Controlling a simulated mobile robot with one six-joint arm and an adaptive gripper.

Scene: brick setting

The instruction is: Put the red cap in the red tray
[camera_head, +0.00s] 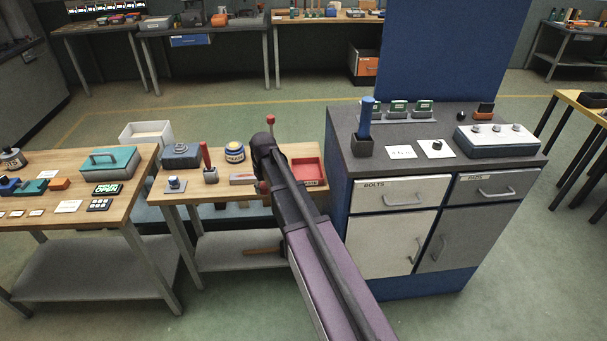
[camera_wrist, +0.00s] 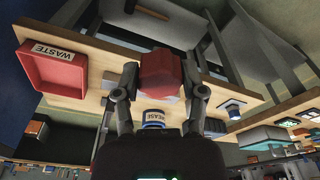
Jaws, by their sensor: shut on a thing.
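The red cap (camera_wrist: 160,72) is between the two fingers of my gripper (camera_wrist: 162,85) in the wrist view, which is shut on it above the wooden table. In the head view my arm hides most of the gripper; a small red patch (camera_head: 263,187) beside the arm looks like the cap. The red tray (camera_head: 308,172) lies at the right end of the table, partly behind my arm. In the wrist view the tray (camera_wrist: 48,72) is to the left of the cap, apart from it, with a "WASTE" label on its edge. Its visible floor is bare.
A blue-sided cabinet (camera_head: 400,190) stands close on the right.

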